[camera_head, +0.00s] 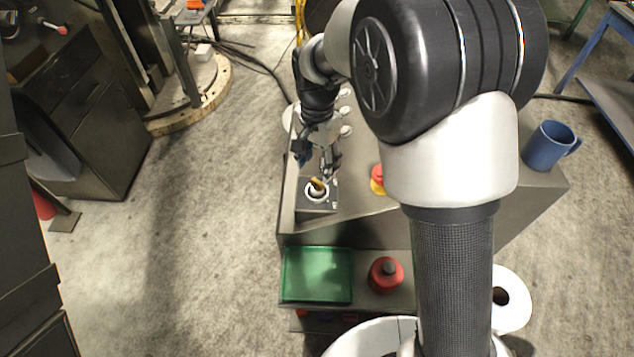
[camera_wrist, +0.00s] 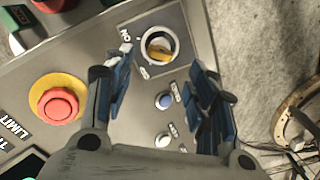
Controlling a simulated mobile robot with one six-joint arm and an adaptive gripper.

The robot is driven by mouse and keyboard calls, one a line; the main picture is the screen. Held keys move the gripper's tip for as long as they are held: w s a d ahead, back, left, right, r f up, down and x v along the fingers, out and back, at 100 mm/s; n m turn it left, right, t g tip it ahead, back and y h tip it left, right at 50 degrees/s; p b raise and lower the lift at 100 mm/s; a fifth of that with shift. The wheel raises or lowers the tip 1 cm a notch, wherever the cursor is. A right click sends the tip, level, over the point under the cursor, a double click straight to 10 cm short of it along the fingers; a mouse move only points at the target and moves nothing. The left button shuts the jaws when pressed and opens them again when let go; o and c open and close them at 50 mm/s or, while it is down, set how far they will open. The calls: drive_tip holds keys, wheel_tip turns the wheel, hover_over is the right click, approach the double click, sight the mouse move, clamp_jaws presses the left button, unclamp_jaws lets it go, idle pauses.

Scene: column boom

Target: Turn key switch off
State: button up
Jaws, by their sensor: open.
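The key switch (camera_wrist: 158,46) is a round, light-rimmed switch with a yellow key or knob in its middle, set on a dark square plate of the grey panel. An "ON" label shows beside it in the wrist view. It also shows in the head view (camera_head: 317,188) near the left front corner of the console. My gripper (camera_wrist: 160,75) is open, its blue-padded fingers apart, with the switch just beyond and between the fingertips. In the head view my gripper (camera_head: 318,163) hangs just behind the switch. I see no contact with the yellow part.
A red emergency button (camera_wrist: 58,104) on a yellow ring sits left of my fingers. A blue mug (camera_head: 549,146) stands at the console's right. A green tray (camera_head: 316,275) and a red item (camera_head: 386,274) are on the lower shelf.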

sight(317, 181)
wheel_tip(317, 181, down, 8)
drive_tip(key=shift+r+b, duration=0.15)
drive_tip(key=shift+b, duration=0.6)
drive_tip(key=shift+c, duration=0.2)
drive_tip(key=c, duration=1)
drive_tip(key=shift+c, duration=0.2)
